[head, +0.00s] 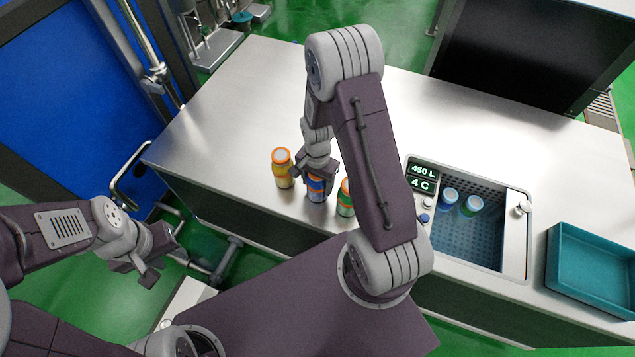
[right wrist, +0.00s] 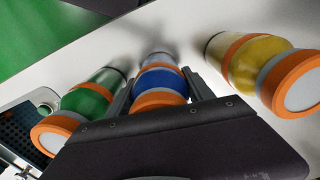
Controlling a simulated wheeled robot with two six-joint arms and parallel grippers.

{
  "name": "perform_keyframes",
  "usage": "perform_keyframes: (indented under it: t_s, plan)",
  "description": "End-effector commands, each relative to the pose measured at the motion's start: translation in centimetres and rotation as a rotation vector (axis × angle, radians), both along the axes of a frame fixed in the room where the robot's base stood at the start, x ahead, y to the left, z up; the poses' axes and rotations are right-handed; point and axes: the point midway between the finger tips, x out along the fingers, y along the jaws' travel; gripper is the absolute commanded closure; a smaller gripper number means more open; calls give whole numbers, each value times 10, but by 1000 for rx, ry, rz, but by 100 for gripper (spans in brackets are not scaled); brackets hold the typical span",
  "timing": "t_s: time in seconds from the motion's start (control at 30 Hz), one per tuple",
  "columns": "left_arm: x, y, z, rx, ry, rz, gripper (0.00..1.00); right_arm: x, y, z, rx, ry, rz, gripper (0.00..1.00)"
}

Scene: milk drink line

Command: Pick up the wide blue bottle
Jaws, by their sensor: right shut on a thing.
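The wide blue bottle (head: 316,189) stands upright near the front edge of the steel counter. It has a blue label and an orange band and cap. My right gripper (head: 316,172) is above it with its fingers around its upper part. In the right wrist view the blue bottle (right wrist: 161,82) sits between the two fingers, and the gripper is shut on it. I cannot tell whether its base is clear of the counter. My left gripper (head: 147,270) hangs off the counter at the left, away from the bottles; its fingers look apart and empty.
A yellow bottle (head: 282,168) stands just left of the blue one, and a green bottle (head: 345,198) just right, partly hidden by my arm. A chiller basin (head: 480,244) further right holds two bottles. A teal tray (head: 592,270) lies at the far right. The back counter is clear.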

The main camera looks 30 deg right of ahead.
Motion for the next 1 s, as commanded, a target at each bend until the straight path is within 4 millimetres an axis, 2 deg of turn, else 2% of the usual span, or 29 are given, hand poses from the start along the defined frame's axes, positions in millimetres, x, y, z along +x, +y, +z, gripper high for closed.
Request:
perform_keyframes:
  t_s: [0.3,0.43,0.57,0.9,1.0]
  plan:
    - [0,0,13,0,0,0,64,2,0,70,-1,-8,0,100]
    - [0,0,16,0,0,0,64,1,0,91,0,-5,0,100]
    - [0,0,16,0,0,0,64,1,0,99,0,-2,0,100]
    - [0,0,16,0,0,0,64,0,0,99,0,-1,0,100]
    - [0,0,21,0,0,0,64,1,0,105,0,-2,0,100]
